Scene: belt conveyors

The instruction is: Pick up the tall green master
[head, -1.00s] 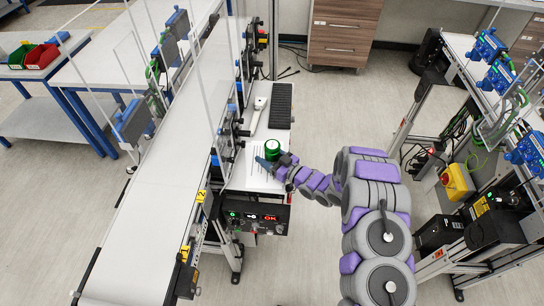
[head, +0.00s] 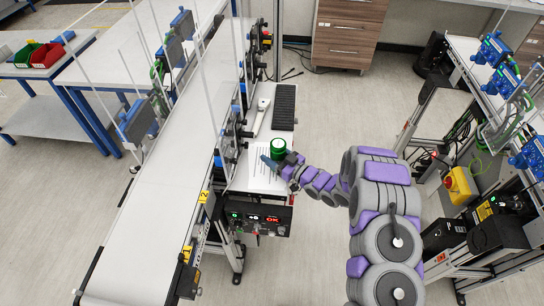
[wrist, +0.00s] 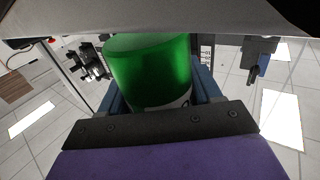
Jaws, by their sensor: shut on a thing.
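The tall green master (head: 278,148) is a green cylinder with a pale band near its base, above the small side table next to the conveyor. My gripper (head: 272,160) is at it, reaching in from the right. In the wrist view the green master (wrist: 150,75) fills the middle, between the blue fingers of my gripper (wrist: 155,100), which are shut on it.
The side table (head: 240,178) holds a white sheet (head: 262,180), a white handheld tool (head: 262,112) and a black keyboard-like pad (head: 284,105). A control box (head: 262,217) with a lit display is at its front. The long white conveyor (head: 170,170) runs along its left.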

